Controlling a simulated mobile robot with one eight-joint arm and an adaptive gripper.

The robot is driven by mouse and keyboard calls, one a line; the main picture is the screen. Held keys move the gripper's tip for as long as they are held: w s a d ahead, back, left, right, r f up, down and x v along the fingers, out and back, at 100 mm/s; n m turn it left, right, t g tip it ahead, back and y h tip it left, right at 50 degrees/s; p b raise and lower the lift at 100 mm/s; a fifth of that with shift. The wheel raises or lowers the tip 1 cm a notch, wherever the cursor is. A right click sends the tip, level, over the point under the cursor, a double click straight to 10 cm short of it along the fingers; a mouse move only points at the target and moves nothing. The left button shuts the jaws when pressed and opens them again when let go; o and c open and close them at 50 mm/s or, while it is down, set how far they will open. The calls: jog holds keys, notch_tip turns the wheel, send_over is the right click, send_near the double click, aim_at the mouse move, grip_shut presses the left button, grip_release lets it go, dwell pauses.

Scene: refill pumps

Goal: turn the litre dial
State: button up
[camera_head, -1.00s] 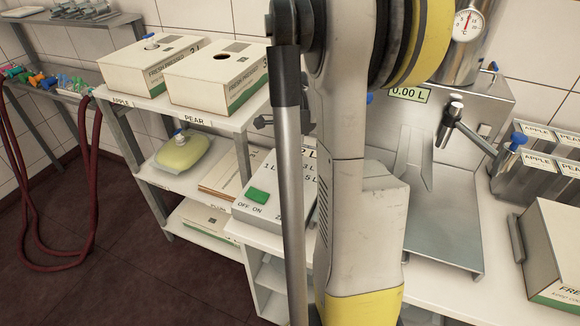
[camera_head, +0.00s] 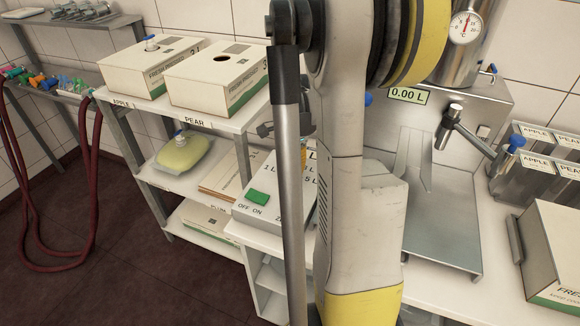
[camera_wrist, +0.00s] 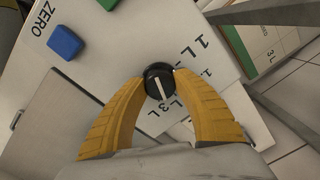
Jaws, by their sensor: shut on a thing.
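The litre dial (camera_wrist: 159,82) is a small round black knob with a white line across its face, on a pale control box (camera_head: 282,205). In the wrist view the line runs from upper left to lower right; I cannot tell which end is the pointer. My gripper (camera_wrist: 159,84) has its two yellow fingers closed on the dial from both sides. The "1 L" mark (camera_wrist: 204,49) shows right of the dial. The "3 L" mark is below, and one lower mark is partly covered by a finger. In the head view my arm hides the dial and the fingertips.
A blue button (camera_wrist: 65,42) marked ZERO and a green switch (camera_head: 257,196) sit on the same box. The display (camera_head: 407,95) reads 0.00 L. A shelf with the apple carton (camera_head: 150,68) and pear carton (camera_head: 215,78) stands left. A metal tray (camera_head: 440,230) lies right of my arm.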

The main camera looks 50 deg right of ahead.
jog(key=n, duration=0.5)
jog(key=shift+s+n+p, duration=0.1)
jog(key=shift+n+p, duration=0.2)
jog(key=n, duration=0.5)
jog(key=shift+n, duration=0.3)
jog(key=n, duration=0.5)
jog(key=shift+d+y+p, duration=0.1)
jog(key=shift+y+p, duration=0.2)
jog(key=shift+p, duration=0.05)
jog(key=n, duration=0.6)
jog(key=shift+n, duration=0.3)
jog(key=o, duration=1.2)
